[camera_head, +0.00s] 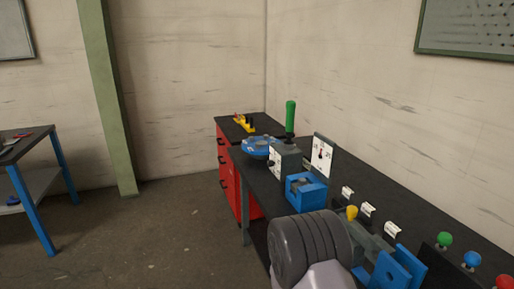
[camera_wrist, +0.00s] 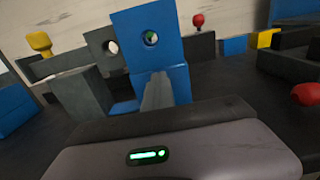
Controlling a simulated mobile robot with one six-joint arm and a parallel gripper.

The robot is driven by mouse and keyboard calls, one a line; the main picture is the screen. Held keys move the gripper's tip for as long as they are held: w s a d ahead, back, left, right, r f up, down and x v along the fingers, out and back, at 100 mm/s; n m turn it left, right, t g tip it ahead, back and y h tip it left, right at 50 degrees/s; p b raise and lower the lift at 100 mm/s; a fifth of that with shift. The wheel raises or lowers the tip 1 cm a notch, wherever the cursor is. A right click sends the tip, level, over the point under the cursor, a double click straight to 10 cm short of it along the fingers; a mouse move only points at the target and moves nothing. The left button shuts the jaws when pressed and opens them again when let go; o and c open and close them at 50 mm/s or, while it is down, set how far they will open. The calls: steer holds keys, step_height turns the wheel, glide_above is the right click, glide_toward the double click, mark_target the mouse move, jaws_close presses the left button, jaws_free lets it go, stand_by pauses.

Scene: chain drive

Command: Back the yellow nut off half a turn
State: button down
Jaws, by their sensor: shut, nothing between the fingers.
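A yellow knob-shaped piece (camera_head: 352,212) stands on the bench beside grey blocks; I cannot tell whether it is the yellow nut. It also shows at the upper left of the wrist view (camera_wrist: 39,42), on a short stem. My gripper (camera_wrist: 157,82) is shut and empty, its narrow grey fingers pointing at a blue upright block with a round hole (camera_wrist: 149,40). I cannot tell whether the fingertips touch the block. The yellow piece is well left of the fingers in the wrist view. In the head view my arm hides the gripper.
A grey plate with a hole (camera_wrist: 110,46) stands left of the blue block. A red knob (camera_wrist: 198,20) is behind, and another red piece (camera_wrist: 306,94) is at right. The dark bench (camera_head: 262,187) also carries a blue box (camera_head: 306,190) and a white dial panel (camera_head: 322,155).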

steer(key=shift+w+a+f, duration=0.1)
steer(key=shift+w+a, duration=0.1)
steer(key=shift+w, duration=0.35)
steer(key=shift+p, duration=0.3)
steer(key=shift+w+r+p, duration=0.1)
steer(key=shift+r+p, duration=0.25)
steer(key=shift+r, duration=0.1)
steer(key=v, duration=0.6)
steer(key=shift+a+p, duration=0.1)
steer(key=shift+p, duration=0.2)
steer(key=shift+d+r+m+g, duration=0.2)
steer(key=shift+r+m+g, duration=0.05)
steer(key=shift+m+g, duration=0.05)
steer(key=s+r+m+g+y, duration=0.4)
steer(key=s+r+m+y, duration=0.1)
steer(key=s+m, duration=0.3)
steer(key=s+r+m+g+y, duration=0.4)
steer(key=s+m, duration=0.4)
steer(key=s, duration=0.1)
steer(key=a+r+m+t+y, duration=0.8)
steer(key=a+r+m+y, duration=0.1)
steer(key=a, duration=0.4)
steer(key=shift+s+m+y, duration=0.4)
steer(key=shift+s+y, duration=0.05)
steer(key=shift+y, duration=0.05)
